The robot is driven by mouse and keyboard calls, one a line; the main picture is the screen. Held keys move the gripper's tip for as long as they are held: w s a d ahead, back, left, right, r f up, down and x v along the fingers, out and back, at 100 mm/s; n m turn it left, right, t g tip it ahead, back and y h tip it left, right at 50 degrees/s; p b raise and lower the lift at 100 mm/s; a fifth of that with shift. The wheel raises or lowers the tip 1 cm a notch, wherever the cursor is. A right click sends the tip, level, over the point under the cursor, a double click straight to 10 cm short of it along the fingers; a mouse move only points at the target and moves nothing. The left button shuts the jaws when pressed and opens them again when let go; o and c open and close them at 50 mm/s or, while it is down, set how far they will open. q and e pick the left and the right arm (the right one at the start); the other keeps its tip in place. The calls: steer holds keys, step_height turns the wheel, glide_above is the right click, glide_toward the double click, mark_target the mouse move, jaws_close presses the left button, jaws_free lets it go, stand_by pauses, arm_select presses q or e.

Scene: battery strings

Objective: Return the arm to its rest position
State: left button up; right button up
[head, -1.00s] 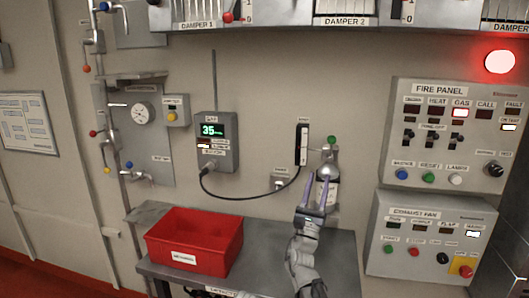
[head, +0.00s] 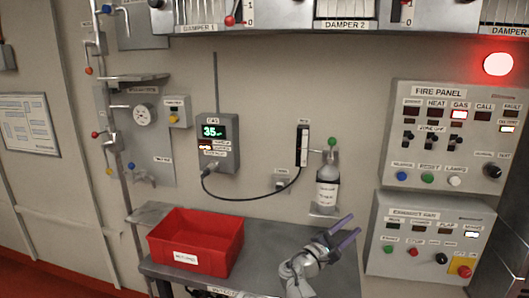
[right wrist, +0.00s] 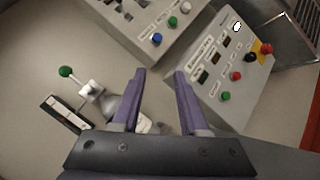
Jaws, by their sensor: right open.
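My right gripper (head: 346,229) is in the head view, low in front of the wall, to the right of and below the gas bottle (head: 327,187). Its two purple fingers are apart with nothing between them, and they point up and to the right. In the right wrist view the open fingers (right wrist: 160,85) show from behind, with the bottle (right wrist: 122,105) partly hidden behind the left finger. My left gripper is in neither view.
A red bin (head: 196,243) stands on the grey bench (head: 258,268). The exhaust fan panel (head: 425,235) is just right of my right gripper, below the fire panel (head: 452,135). A gas meter (head: 218,142) with a black cable hangs on the wall.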

steer(key=s+a+f+m+g+y, duration=0.1)
steer(key=s+f+m+g+y, duration=0.25)
steer(key=f, duration=0.45)
steer(key=s+a+f+m+g+y, duration=0.25)
steer(key=s+f, duration=0.25)
steer(key=f, duration=0.3)
steer(key=s+a+f+m+g+y, duration=0.2)
steer(key=s+a+f+g+y, duration=0.1)
steer(key=s+a, duration=0.4)
steer(key=s+a+f+m+g+y+p, duration=0.1)
steer(key=s+a+f+m+g+y, duration=0.1)
steer(key=s+a+f+y, duration=0.4)
steer(key=shift+s+a+g, duration=0.55)
steer(key=shift+a+g, duration=0.05)
steer(key=shift+a, duration=0.2)
